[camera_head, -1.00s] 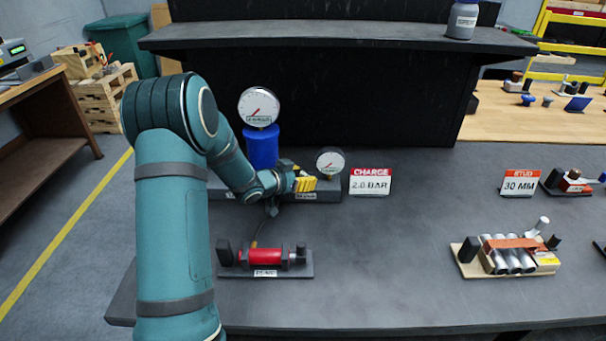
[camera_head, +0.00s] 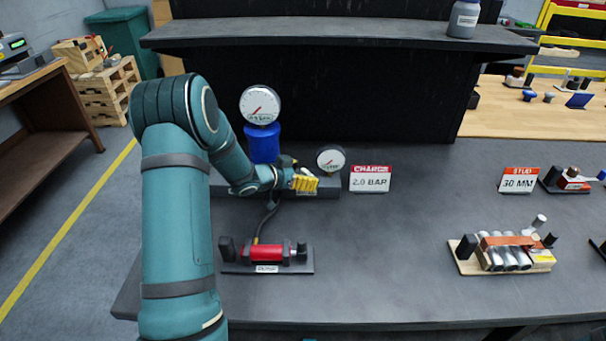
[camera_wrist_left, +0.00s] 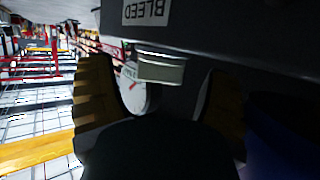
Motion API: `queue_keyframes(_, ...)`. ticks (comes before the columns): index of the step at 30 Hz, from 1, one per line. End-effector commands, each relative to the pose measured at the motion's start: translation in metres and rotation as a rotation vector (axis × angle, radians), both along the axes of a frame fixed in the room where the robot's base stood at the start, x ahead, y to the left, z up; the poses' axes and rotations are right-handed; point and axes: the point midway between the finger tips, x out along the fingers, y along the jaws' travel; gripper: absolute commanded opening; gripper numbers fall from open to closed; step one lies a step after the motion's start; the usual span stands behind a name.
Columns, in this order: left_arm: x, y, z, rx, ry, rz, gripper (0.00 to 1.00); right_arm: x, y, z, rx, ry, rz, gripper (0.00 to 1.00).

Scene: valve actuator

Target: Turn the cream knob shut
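My left gripper (camera_head: 306,183) is at the right part of the dark valve base, just left of the small gauge (camera_head: 331,159). Its yellow fingers show in the left wrist view (camera_wrist_left: 160,78), spread apart on both sides of a short pale grey-cream knob (camera_wrist_left: 161,68). A gap shows between the knob and each finger. The knob sits by a dark block labelled BLEED (camera_wrist_left: 146,12). In the head view the gripper hides the knob. My right gripper is not in view.
A large gauge (camera_head: 260,104) tops a blue cylinder (camera_head: 263,144) behind my left wrist. A hose runs down to a red cylinder (camera_head: 266,253) in front. A CHARGE 2.0 BAR sign (camera_head: 370,179) stands to the right. The table's middle is clear.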

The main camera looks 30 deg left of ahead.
Motion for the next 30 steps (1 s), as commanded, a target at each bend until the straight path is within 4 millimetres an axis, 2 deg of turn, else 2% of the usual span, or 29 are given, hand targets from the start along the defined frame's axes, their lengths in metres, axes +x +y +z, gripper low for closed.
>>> queue_keyframes(7,0.0,0.0,0.001,0.0,-0.001,0.0,0.78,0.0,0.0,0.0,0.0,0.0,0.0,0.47)
queue_keyframes(11,0.0,0.0,0.009,0.0,-0.002,0.0,0.78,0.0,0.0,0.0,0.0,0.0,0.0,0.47)
queue_keyframes(24,0.0,0.0,0.084,0.001,-0.003,-0.001,0.78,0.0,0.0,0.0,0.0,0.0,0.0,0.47)
queue_keyframes(30,0.0,0.0,0.099,0.001,0.0,-0.001,0.78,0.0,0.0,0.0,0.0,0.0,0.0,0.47)
